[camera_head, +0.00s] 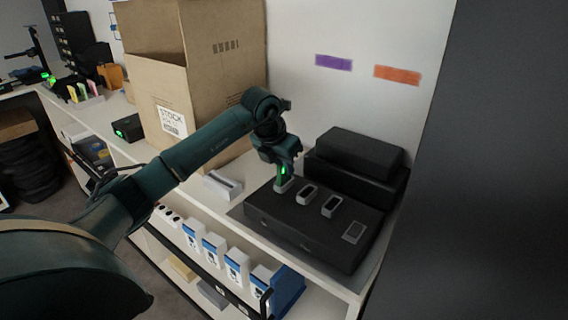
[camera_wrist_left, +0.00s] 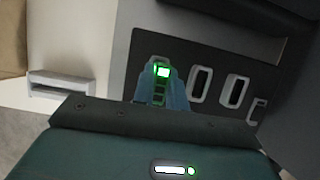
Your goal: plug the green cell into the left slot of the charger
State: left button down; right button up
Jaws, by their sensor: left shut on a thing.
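The green cell (camera_head: 284,170) is in my left gripper (camera_head: 283,177), which is shut on it and points down at the left end of the charger. The cell also shows in the left wrist view (camera_wrist_left: 161,72), with a bright light on top. The charger (camera_head: 300,231) is a dark box with pale-rimmed slots in a row. The cell is over the leftmost slot (camera_head: 281,187), whose rim is partly hidden by cell and fingers. I cannot tell how deep the cell sits. The middle slot (camera_head: 307,194) and right slot (camera_head: 331,205) look empty. My right gripper is not in view.
Black cases (camera_head: 355,158) stand behind the charger. A small white stand (camera_head: 222,185) is left of it, with a large carton (camera_head: 190,85) behind. A dark wall bounds the right.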

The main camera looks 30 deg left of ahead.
pick_arm(q)
jog(key=shift+f+b, duration=0.3)
jog(key=shift+f, duration=0.25)
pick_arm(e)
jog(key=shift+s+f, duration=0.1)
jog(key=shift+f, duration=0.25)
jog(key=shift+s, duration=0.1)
pick_arm(q)
jog(key=c, duration=1.3)
grip_release()
jog(key=shift+r, duration=0.1)
jog(key=shift+c, duration=0.2)
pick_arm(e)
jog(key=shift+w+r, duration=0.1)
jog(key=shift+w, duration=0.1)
pick_arm(q)
jog(key=b+v, duration=0.1)
jog(key=v, duration=1.2)
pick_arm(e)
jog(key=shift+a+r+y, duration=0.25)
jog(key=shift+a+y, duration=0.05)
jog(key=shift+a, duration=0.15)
